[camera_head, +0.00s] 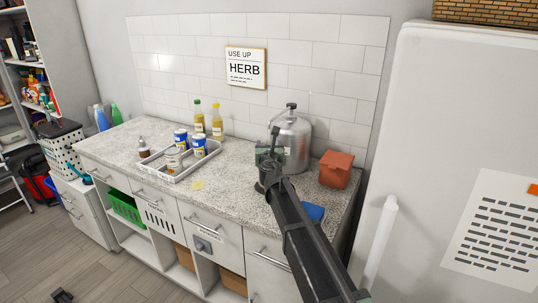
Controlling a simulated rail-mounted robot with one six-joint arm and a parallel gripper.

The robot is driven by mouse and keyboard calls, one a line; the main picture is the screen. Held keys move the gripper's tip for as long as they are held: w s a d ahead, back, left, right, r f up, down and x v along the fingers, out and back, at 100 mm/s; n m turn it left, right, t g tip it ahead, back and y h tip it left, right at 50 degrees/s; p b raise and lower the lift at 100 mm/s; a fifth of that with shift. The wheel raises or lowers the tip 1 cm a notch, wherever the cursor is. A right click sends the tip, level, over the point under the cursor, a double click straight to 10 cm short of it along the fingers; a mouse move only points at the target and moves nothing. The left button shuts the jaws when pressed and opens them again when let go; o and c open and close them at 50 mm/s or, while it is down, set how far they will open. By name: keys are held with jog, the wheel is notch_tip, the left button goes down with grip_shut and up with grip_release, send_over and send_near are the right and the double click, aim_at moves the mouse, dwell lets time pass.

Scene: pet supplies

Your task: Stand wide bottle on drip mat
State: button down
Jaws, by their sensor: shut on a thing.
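My gripper (272,152) is over the right part of the speckled counter, in front of a big steel canister (298,140). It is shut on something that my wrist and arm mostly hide. I cannot tell for sure whether this is the wide bottle. A flat blue thing (313,212) lies near the counter's front edge, partly behind my arm. A small flat yellow patch (198,184) lies at the counter's front, left of my gripper. I cannot tell which of these, if either, is the drip mat.
A grey tray (183,176) with blue-labelled cans (199,146) and jars stands left of my gripper. Two yellowish bottles (217,122) stand behind it. An orange-brown box (335,169) stands to the right, near the white fridge (455,120). The front-middle counter is mostly clear.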

jog(key=shift+f, duration=0.45)
jog(key=shift+f+b, duration=0.15)
jog(key=shift+b, duration=0.15)
jog(key=shift+c, duration=0.8)
grip_release()
jog(key=shift+s+r, duration=0.2)
jog(key=s+d, duration=0.1)
jog(key=s, duration=1)
jog(key=shift+s+d, duration=0.15)
jog(key=shift+s, duration=0.15)
